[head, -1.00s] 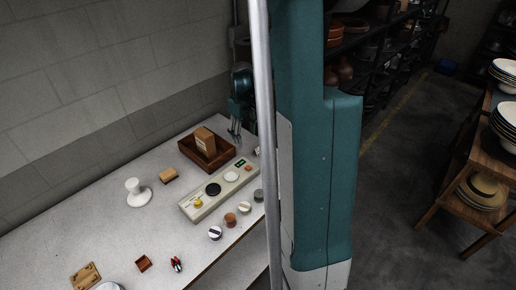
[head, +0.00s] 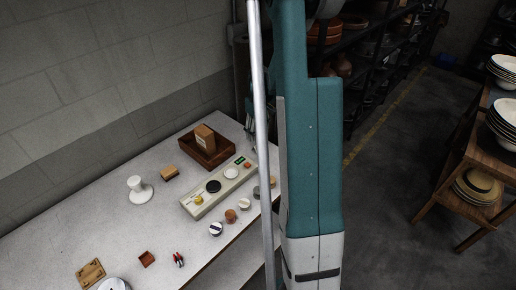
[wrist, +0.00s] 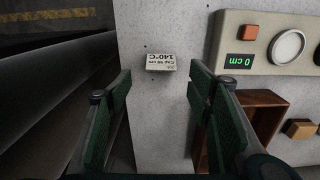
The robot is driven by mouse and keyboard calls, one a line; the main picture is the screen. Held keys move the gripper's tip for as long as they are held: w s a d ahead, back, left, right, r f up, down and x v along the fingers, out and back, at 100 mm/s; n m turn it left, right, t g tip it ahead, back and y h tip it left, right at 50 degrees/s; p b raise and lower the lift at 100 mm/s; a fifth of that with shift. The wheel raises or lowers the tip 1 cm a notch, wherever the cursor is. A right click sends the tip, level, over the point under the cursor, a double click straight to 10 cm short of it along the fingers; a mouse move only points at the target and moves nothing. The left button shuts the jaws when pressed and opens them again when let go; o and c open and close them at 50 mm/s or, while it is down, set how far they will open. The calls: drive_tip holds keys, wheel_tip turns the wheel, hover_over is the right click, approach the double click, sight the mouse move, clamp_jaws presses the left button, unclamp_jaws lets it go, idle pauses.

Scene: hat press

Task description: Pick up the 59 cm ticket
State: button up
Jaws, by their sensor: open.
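A small white ticket (wrist: 161,62) lies on the pale table near its edge in the wrist view. Its print is upside down there and shows "Cap", a size in cm too small to read surely, and "140°C". My gripper (wrist: 160,82) is open and empty, and the ticket shows just beyond its fingertips, between the two fingers and apart from both. In the head view my gripper is mostly hidden behind my arm and the silver pole, and the ticket is hidden too.
A control panel (head: 215,189) with a green display reading "0 cm" in the wrist view stands near the ticket. A wooden tray (head: 217,160) holds a wooden block (head: 204,139). Several small round pieces sit along the table's front edge. A white stand (head: 139,191) is further left.

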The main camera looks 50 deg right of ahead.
sight(258, 147)
drive_tip(key=shift+f, duration=0.15)
drive_tip(key=shift+f, duration=1.15)
drive_tip(key=shift+w+a+f, duration=0.1)
drive_tip(key=shift+w+f, duration=0.05)
drive_tip(key=shift+f, duration=2.45)
drive_tip(key=c, duration=0.7)
